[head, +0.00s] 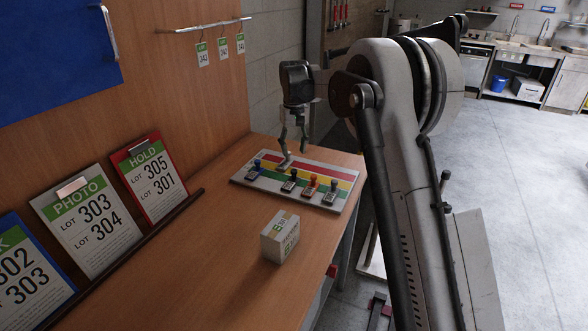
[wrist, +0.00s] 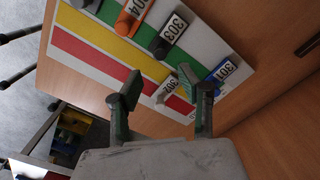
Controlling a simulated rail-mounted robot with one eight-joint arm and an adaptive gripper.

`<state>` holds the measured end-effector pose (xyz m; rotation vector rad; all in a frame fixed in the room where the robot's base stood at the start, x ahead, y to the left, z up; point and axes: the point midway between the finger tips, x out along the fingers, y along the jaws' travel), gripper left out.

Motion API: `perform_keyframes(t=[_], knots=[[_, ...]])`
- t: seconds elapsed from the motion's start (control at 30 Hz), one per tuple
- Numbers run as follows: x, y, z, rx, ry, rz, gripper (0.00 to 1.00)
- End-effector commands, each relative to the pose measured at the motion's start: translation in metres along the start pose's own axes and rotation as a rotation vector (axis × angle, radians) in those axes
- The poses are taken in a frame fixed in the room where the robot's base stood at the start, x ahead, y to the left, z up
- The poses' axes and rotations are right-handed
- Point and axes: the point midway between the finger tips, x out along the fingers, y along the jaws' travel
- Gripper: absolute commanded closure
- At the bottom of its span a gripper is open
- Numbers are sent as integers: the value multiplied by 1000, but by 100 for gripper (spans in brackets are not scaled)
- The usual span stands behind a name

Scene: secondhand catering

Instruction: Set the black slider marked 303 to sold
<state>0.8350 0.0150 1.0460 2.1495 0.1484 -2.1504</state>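The slider board (head: 325,172) lies flat on the wooden bench, with green, yellow and red stripes. The black slider marked 303 (head: 292,178) stands on the near, green side. In the wrist view its black knob (wrist: 160,47) is by the green stripe, its tag readable. The blue 301 slider (wrist: 187,73) and orange 304 slider (wrist: 125,22) flank its row. The 302 slider (wrist: 166,89) sits farther toward the red stripe, its knob hard to make out. My gripper (head: 292,140) is above the board's far side; in the wrist view its fingers (wrist: 162,82) are apart, with 302 showing between them.
A small labelled box (head: 280,237) stands on the bench in front of the board. Lot cards, including the red HOLD card (head: 151,178), lean along the left wall. Tags hang from a rail (head: 205,25). The bench's right edge is close to the board.

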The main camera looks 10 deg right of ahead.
Motion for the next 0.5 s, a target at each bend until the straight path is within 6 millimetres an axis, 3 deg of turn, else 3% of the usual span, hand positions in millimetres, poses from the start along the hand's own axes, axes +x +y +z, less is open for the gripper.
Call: perform_keyframes(t=[0.3,0.5], knots=[[56,0,0,0,0,0,63],[74,0,0,0,0,0,63]])
